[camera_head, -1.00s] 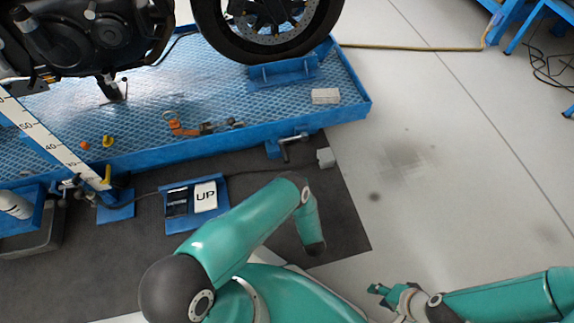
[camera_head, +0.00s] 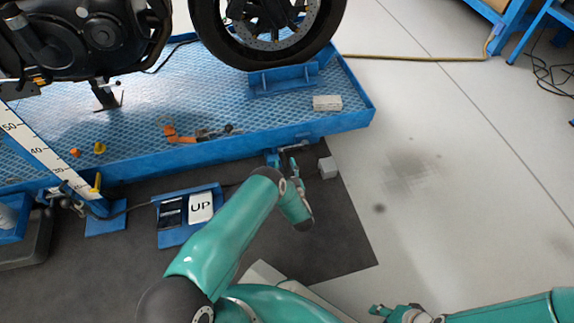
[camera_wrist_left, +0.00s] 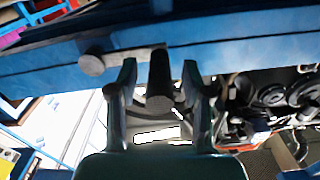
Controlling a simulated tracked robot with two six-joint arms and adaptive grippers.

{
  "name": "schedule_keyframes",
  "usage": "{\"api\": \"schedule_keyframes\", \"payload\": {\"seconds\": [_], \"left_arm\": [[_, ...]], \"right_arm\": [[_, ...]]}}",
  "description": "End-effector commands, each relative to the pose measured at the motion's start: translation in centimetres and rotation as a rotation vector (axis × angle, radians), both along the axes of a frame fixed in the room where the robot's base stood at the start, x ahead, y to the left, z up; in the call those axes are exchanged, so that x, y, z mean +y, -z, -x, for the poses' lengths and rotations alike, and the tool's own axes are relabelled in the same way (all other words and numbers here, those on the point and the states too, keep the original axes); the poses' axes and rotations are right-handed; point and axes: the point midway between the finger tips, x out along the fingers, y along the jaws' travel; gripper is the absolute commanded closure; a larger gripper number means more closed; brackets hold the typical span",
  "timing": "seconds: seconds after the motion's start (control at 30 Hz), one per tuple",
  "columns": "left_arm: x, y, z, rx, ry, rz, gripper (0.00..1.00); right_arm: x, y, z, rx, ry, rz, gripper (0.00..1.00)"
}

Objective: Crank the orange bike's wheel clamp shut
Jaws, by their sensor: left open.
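The bike shows as a black front tyre (camera_head: 265,50) and a dark engine (camera_head: 95,30); no orange part of it is in view. The blue wheel clamp (camera_head: 283,78) sits under the tyre. The crank (camera_head: 296,147) is on the lift's front edge. In the left wrist view, its grey arm (camera_wrist_left: 125,42) carries a dark handle (camera_wrist_left: 160,82). My left gripper (camera_head: 284,162) is at the crank. In the left wrist view, its open fingers (camera_wrist_left: 160,95) stand either side of the handle, with gaps visible. My right gripper (camera_head: 385,313) is low in the head view, its finger opening unclear.
The blue lift platform (camera_head: 225,110) holds orange tools (camera_head: 180,135) and a pale block (camera_head: 327,103). An UP pedal (camera_head: 200,207) lies on the dark mat left of my arm. A small grey box (camera_head: 327,168) is right of the crank.

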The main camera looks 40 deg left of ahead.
Motion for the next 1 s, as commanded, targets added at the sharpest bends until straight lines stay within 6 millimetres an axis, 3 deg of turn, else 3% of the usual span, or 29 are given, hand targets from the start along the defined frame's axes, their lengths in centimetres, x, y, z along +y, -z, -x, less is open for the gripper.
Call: {"api": "schedule_keyframes", "payload": {"seconds": [0.2,0.57,0.87,1.0], "left_arm": [[1.7,0.1,-1.5,-0.001,0.000,0.001,0.51],[1.9,0.0,-1.8,0.001,0.001,0.001,0.51],[1.9,0.0,-1.7,0.001,0.002,0.001,1.00],[1.9,0.0,-1.7,0.001,0.001,0.001,1.00]], "right_arm": [[0.0,1.1,0.0,0.000,0.000,0.000,0.60],[0.0,1.1,0.0,0.000,0.000,0.000,0.60],[0.0,1.1,0.0,0.000,0.000,0.000,0.60],[0.0,1.1,0.0,0.000,0.000,0.000,0.60]]}}
